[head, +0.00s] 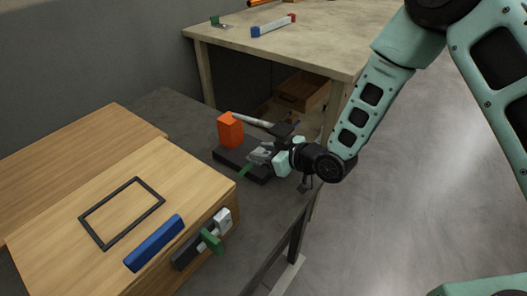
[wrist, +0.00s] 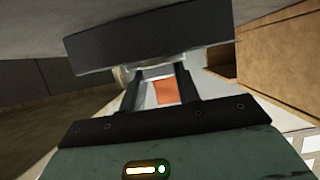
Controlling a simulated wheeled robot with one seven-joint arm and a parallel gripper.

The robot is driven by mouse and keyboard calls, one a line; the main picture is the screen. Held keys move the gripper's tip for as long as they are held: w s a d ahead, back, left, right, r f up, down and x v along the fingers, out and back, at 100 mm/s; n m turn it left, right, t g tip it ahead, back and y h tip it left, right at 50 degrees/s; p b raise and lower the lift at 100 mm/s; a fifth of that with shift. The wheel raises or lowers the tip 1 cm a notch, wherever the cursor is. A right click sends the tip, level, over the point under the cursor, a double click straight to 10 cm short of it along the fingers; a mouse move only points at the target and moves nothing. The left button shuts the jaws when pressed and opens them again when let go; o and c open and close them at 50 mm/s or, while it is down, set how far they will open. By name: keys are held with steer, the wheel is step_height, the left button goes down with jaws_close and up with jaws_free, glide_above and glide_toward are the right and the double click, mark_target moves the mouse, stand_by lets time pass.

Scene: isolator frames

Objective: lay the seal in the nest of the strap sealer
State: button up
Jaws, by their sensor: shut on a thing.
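The strap sealer appears to be the dark base (head: 228,158) with an upright orange block (head: 230,131) and a long grey lever (head: 252,125), on the grey bench. My gripper (head: 270,152) is at the right end of this base, low over it, and is shut. A small grey metal piece (head: 259,155), which looks like the seal, is at its fingertips. A green tab (head: 246,170) shows just left of it. In the wrist view my gripper (wrist: 162,90) has a pale piece between its fingers, with an orange patch (wrist: 167,91) there. The nest is hidden, and contact with the base cannot be told.
At left a wooden box (head: 180,190) carries a black frame (head: 122,212) and a blue bar (head: 154,243); a green-handled latch (head: 211,240) is on its side. The back table (head: 300,48) holds a blue-and-red-ended bar (head: 273,25). An open wooden drawer (head: 300,90) is below.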

steer(key=o, duration=1)
steer(key=shift+f, duration=0.1)
steer(key=shift+o, duration=0.6)
steer(key=v, duration=1.5)
steer(key=shift+r+p, duration=0.25)
steer(key=shift+p, duration=0.05)
steer(key=shift+p+v, duration=1.15)
steer(key=shift+p, duration=1.5)
